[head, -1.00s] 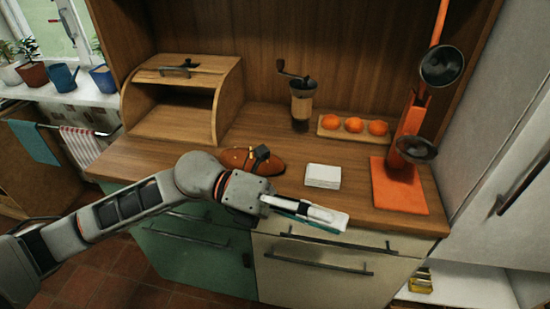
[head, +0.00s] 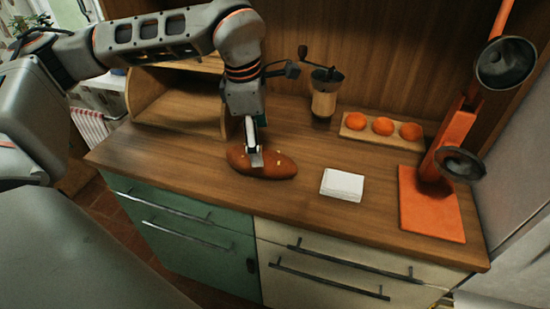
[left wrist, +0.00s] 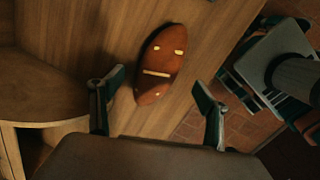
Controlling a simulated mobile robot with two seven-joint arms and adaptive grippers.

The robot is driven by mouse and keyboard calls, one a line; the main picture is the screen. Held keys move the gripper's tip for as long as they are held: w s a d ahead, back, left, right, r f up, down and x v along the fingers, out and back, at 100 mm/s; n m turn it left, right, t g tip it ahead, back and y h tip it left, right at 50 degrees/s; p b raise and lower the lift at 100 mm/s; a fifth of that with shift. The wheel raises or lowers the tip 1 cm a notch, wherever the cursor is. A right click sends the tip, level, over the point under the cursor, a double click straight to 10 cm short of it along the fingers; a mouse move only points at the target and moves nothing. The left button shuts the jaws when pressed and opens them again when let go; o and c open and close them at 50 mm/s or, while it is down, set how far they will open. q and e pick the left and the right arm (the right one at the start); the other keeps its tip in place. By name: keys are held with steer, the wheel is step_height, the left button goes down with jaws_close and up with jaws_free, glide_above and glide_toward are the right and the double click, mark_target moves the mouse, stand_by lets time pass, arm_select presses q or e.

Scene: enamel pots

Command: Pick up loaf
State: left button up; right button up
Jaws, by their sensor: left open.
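The loaf (head: 273,164) is brown and oval with pale marks on its crust. It lies on the wooden counter, left of a white block. My left gripper (head: 255,156) points down over the loaf's left part and hides some of it. In the left wrist view the loaf (left wrist: 161,64) shows ahead of the left gripper (left wrist: 158,106), between the lines of its two spread fingers. The gripper is open with nothing between its fingers. I cannot tell the exact height of the fingertips above the loaf. My right gripper is not in view.
A wooden bread box (head: 180,112) stands open behind my left arm. A coffee grinder (head: 325,96), a board with orange fruits (head: 382,126), the white block (head: 342,185) and an orange lamp (head: 455,135) stand to the right.

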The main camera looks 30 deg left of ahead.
arm_select(q)
steer(key=shift+w+a+f, duration=0.1)
steer(key=shift+a+f, duration=0.1)
step_height(320, 180, down, 2)
steer(key=shift+w+f, duration=0.1)
steer(key=shift+f, duration=0.15)
steer(key=f, duration=0.3)
steer(key=f+b, duration=0.1)
steer(key=shift+w+a+f, duration=0.15)
steer(key=shift+w+f, duration=0.2)
steer(key=shift+c, duration=0.7)
steer(key=c, duration=1.4)
steer(key=shift+o, duration=0.2)
steer(key=shift+r, duration=0.15)
